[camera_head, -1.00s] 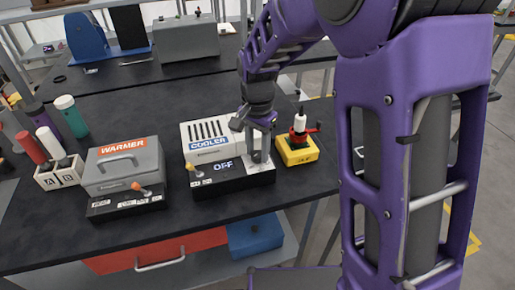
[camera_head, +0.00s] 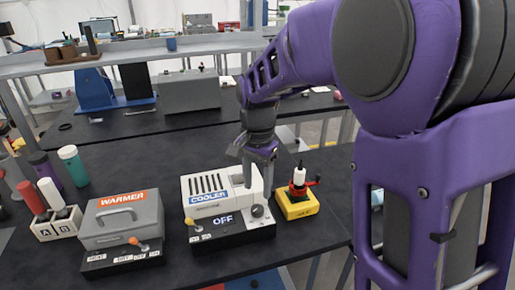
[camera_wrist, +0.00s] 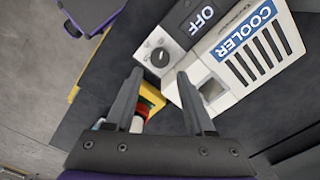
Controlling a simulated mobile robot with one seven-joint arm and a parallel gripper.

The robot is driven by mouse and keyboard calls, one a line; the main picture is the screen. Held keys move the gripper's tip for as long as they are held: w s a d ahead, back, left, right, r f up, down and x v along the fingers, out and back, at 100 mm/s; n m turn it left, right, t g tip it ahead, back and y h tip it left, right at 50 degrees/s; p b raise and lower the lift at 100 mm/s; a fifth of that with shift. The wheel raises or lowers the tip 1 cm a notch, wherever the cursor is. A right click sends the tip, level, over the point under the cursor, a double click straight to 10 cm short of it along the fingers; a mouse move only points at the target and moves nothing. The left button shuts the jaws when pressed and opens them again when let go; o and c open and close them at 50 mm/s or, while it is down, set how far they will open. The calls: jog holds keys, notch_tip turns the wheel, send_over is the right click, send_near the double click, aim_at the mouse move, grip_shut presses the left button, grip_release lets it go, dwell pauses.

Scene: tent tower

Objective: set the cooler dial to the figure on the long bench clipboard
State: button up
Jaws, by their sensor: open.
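The white cooler (camera_head: 222,188) stands on a black base on the bench, and its display (camera_head: 223,220) reads OFF. Its round dark dial (camera_head: 258,211) is at the right of the display. In the wrist view the dial (camera_wrist: 160,57) has a light pointer mark and sits just beyond the fingertips, apart from them. My gripper (camera_head: 257,168) is open and empty above the right end of the cooler; it also shows in the wrist view (camera_wrist: 159,76). No readable clipboard figure shows.
A grey warmer (camera_head: 122,217) stands left of the cooler. A yellow device (camera_head: 296,204) with a red-and-white top stands close to its right. A rack marked A and B (camera_head: 57,224) holds cylinders farther left. More benches with equipment lie behind.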

notch_tip(320, 180, up, 11)
jog(key=p, duration=0.1)
jog(key=shift+f, duration=0.15)
